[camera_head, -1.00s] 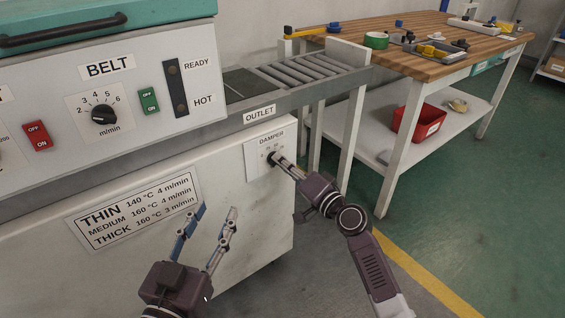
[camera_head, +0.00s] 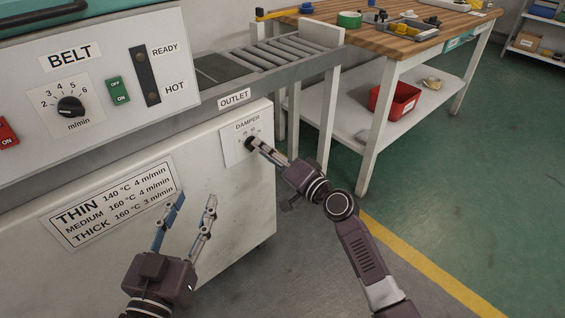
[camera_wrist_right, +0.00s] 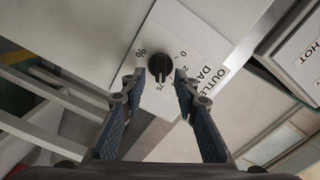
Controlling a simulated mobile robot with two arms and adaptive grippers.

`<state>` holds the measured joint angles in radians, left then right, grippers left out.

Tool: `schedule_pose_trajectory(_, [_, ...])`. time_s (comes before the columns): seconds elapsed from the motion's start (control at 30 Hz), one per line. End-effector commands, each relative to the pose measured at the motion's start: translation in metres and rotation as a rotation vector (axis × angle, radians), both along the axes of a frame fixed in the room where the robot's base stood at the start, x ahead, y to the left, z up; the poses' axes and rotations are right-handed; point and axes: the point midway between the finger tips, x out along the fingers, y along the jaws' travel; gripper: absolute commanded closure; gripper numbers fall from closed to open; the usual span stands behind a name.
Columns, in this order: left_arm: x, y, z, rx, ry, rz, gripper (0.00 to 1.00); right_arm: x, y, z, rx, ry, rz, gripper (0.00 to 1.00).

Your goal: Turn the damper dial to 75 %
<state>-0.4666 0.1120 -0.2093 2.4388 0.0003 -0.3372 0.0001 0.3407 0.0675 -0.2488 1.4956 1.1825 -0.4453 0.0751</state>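The damper dial (camera_head: 249,143) is a small black knob on a white plate on the machine's lower front. In the right wrist view, the knob (camera_wrist_right: 160,67) has a raised ridge whose light mark faces down the picture, towards the printed 75. My right gripper (camera_wrist_right: 160,76) has one finger on each side of the knob, with a narrow gap seeming to show at each side. In the head view, the right gripper (camera_head: 256,145) covers part of the dial. My left gripper (camera_head: 195,198) is open and empty in front of the machine's lower panel.
The belt dial (camera_head: 71,106) and green switch (camera_head: 119,90) are on the upper panel. A roller outlet (camera_head: 275,52) leads to a wooden workbench (camera_head: 400,38) with several items on it. A red bin (camera_head: 396,101) is on its lower shelf. Floor at the right is clear.

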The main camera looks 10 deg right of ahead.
Motion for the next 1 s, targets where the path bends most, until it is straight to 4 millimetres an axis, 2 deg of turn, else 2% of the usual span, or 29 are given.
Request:
schedule_pose_trajectory(0.3, [0.000,0.000,0.001,-0.002,-0.003,0.000,0.60,-0.050,-0.037,-0.001,-0.003,0.001,-0.001,0.72])
schedule_pose_trajectory(0.5, [0.000,0.000,0.002,-0.002,-0.003,0.000,0.60,-0.073,-0.054,-0.001,-0.002,0.001,-0.001,0.72])
schedule_pose_trajectory(0.7, [0.000,0.000,0.002,-0.002,-0.003,0.000,0.60,-0.081,-0.060,0.000,0.000,0.000,-0.001,0.72])
schedule_pose_trajectory(1.0, [0.000,0.000,0.002,-0.002,-0.004,0.000,0.60,-0.081,-0.060,0.000,0.001,0.001,-0.001,0.72])
